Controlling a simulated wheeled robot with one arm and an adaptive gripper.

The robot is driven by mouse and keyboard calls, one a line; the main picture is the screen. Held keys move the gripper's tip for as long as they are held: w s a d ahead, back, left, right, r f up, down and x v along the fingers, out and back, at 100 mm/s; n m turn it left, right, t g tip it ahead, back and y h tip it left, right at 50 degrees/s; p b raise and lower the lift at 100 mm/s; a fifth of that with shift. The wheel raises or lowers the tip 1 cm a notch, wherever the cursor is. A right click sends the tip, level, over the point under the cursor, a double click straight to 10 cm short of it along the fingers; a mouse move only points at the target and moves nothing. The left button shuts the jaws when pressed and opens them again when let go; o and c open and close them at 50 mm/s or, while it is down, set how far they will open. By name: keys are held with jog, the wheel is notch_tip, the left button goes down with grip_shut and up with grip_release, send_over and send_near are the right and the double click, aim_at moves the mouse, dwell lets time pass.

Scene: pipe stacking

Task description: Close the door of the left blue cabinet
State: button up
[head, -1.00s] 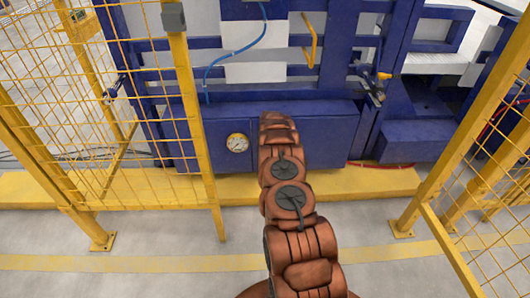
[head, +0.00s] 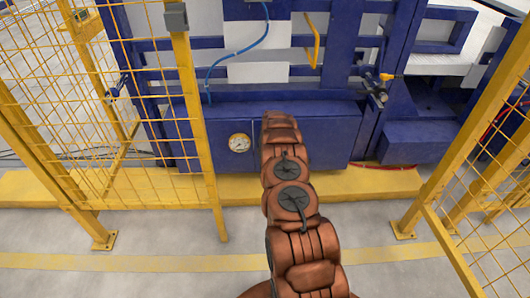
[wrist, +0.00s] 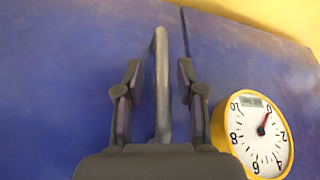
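The blue cabinet (head: 335,138) stands low behind the fence opening in the head view. My brown arm reaches to its front and hides my gripper, the handle and part of the door there. In the wrist view, a grey bar handle (wrist: 162,60) stands out from the blue door panel (wrist: 70,70). My gripper (wrist: 160,95) is open, with one dark finger on each side of the handle and a gap on both sides. A thin dark seam (wrist: 184,28) runs beside the handle. I cannot tell whether the door is fully closed.
A round yellow-rimmed gauge (head: 239,143) sits left of my arm; it also shows in the wrist view (wrist: 259,134). Yellow mesh fences (head: 160,120) flank the opening. A yellow plinth (head: 370,183) runs along the cabinet's foot. The floor before it is clear.

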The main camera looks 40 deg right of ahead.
jog(key=v, duration=1.1)
jog(key=shift+r, duration=0.4)
jog(key=shift+a, duration=0.1)
dwell(0.3)
